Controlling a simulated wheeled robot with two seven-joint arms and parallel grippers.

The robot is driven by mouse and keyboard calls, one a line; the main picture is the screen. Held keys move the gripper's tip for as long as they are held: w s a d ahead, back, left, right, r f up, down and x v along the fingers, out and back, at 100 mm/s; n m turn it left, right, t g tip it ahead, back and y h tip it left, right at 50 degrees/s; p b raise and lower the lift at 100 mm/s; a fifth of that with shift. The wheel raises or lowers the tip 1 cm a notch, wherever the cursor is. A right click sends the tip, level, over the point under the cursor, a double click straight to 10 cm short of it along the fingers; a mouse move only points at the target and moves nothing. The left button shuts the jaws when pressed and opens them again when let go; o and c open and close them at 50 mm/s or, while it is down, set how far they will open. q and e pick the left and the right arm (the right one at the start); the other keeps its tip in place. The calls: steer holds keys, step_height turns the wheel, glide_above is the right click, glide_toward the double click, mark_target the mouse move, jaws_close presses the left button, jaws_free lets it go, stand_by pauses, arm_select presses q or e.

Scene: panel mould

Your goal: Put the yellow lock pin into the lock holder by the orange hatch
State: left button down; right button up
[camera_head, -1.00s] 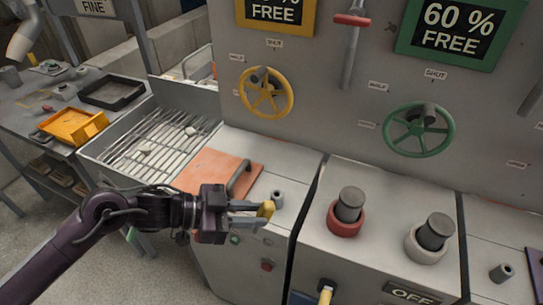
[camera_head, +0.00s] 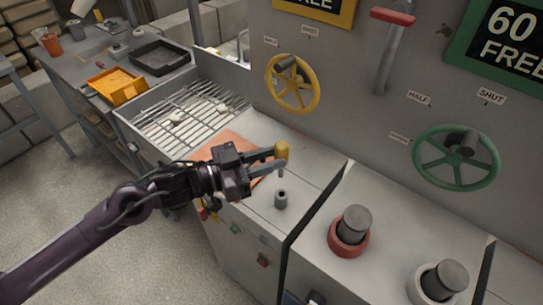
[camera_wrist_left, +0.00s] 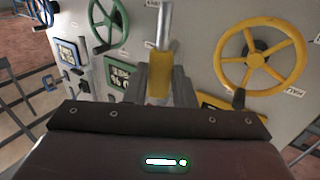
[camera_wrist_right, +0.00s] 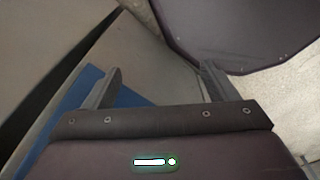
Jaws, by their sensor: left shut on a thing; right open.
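My left gripper (camera_head: 268,160) is shut on the yellow lock pin (camera_head: 281,150). The pin's yellow head is between the fingertips and its grey shank points down. The lock holder (camera_head: 281,200), a short grey upright tube, stands on the cabinet top below the pin, with a visible gap between them. The orange hatch (camera_head: 242,142) lies left of the holder, partly hidden behind my left gripper. The left wrist view shows the pin (camera_wrist_left: 159,76) between the fingers. My right gripper (camera_wrist_right: 161,70) is open and empty in the right wrist view; the head view does not show it.
A yellow handwheel (camera_head: 293,84) and a green handwheel (camera_head: 455,158) are on the panel behind. A red-collared post (camera_head: 350,237) stands right of the holder, past a seam. A metal grate (camera_head: 190,115) lies left of the hatch. The cabinet top around the holder is clear.

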arm_select(q)
steer(key=shift+d, duration=0.1)
steer(key=shift+w+d, duration=0.1)
steer(key=shift+d, duration=0.05)
step_height(320, 180, down, 6)
steer(key=b, duration=0.3)
arm_select(e)
steer(key=f, duration=0.3)
steer(key=shift+w+d+f, duration=0.2)
steer(key=shift+d+f, duration=0.05)
steer(key=shift+f, duration=0.05)
steer(key=shift+d, duration=0.4)
steer(key=shift+d+r, duration=0.15)
steer(key=shift+r, duration=0.05)
arm_select(q)
steer(key=shift+p, duration=0.35)
arm_select(e)
steer(key=shift+a+r, duration=0.25)
steer(key=shift+r, duration=0.15)
